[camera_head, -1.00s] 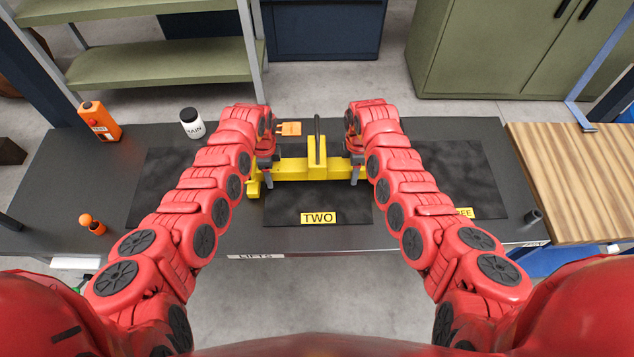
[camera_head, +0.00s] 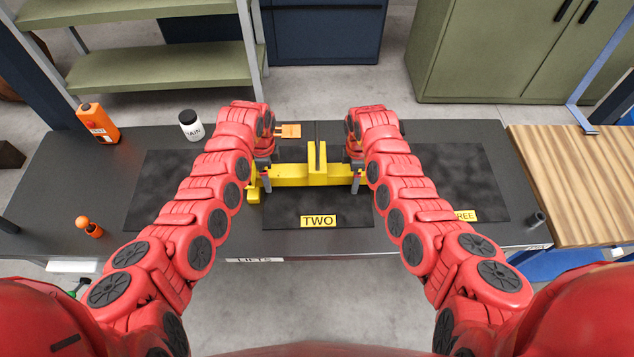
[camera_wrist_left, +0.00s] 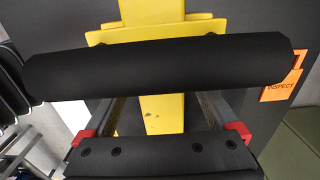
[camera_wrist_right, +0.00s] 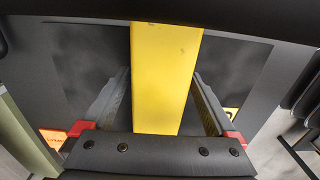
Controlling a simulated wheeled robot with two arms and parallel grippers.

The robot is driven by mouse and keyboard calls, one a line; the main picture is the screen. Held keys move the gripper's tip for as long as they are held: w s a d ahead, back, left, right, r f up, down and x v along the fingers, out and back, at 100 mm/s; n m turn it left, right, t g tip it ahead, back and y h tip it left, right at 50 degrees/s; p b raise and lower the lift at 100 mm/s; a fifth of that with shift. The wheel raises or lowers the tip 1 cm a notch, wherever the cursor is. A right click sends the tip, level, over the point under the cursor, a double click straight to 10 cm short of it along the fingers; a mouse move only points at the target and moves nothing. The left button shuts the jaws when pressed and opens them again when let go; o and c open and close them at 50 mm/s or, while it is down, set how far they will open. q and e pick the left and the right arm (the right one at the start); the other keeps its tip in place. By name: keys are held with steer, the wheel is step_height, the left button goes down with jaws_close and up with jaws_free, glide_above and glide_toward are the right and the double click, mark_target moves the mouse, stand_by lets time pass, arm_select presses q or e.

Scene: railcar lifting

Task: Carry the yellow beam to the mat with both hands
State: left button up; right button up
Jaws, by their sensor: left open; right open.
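The yellow beam (camera_head: 300,174) lies crosswise over the black mat marked TWO (camera_head: 285,214). A yellow post (camera_head: 316,160) with a black bar on top rises from its middle. My left gripper (camera_head: 264,180) is at the beam's left part and my right gripper (camera_head: 355,181) at its right part. In the left wrist view the beam (camera_wrist_left: 163,118) runs between open fingers, with a black bar (camera_wrist_left: 160,68) across the view. In the right wrist view the beam (camera_wrist_right: 165,75) also passes between open fingers, with gaps beside it. Whether the beam fully rests on the mat is hard to tell.
Mats lie left (camera_head: 160,185) and right (camera_head: 480,175) of the middle one. An orange tag (camera_head: 290,131) lies behind the beam. A dark cup (camera_head: 537,219) stands at right.

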arm_select(q)
step_height(320, 180, up, 8)
steer(key=shift+r, duration=0.7)
arm_select(e)
steer(key=shift+r, duration=0.15)
step_height(320, 180, up, 12)
steer(key=shift+f, duration=0.15)
arm_select(q)
steer(key=shift+s, duration=0.1)
